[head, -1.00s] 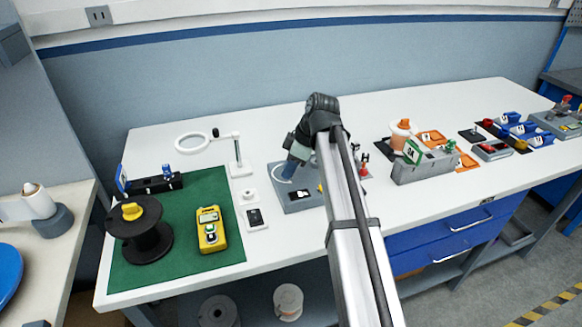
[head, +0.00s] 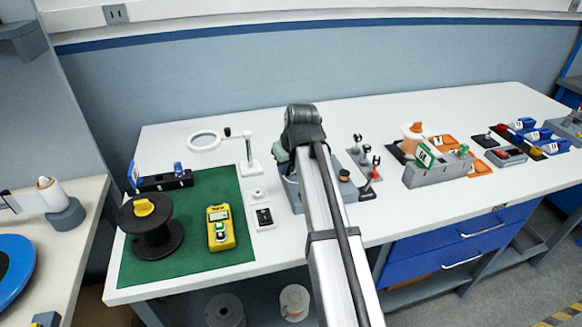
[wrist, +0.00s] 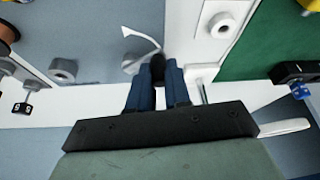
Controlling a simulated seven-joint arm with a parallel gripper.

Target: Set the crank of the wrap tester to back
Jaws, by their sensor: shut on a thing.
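The wrap tester is a grey-blue plate, mostly hidden behind my arm in the head view, with its left part (head: 293,196) showing. In the wrist view its plate (wrist: 98,28) fills the upper middle, with a white curved mark (wrist: 142,37) on it. My gripper (wrist: 158,72) is shut on the dark knob of the crank (wrist: 158,62), which sits between the blue fingers beside the plate's right edge. The rest of the crank is mostly hidden by the fingers and hand. In the head view the fingertips are hidden behind my arm.
A white magnifier stand (head: 249,166) and small white blocks (head: 264,217) stand close left of the tester. Further left is a green mat (head: 195,265) with a black spool (head: 150,240) and a yellow meter (head: 221,229). Black-knobbed levers (head: 375,168) stand to the right.

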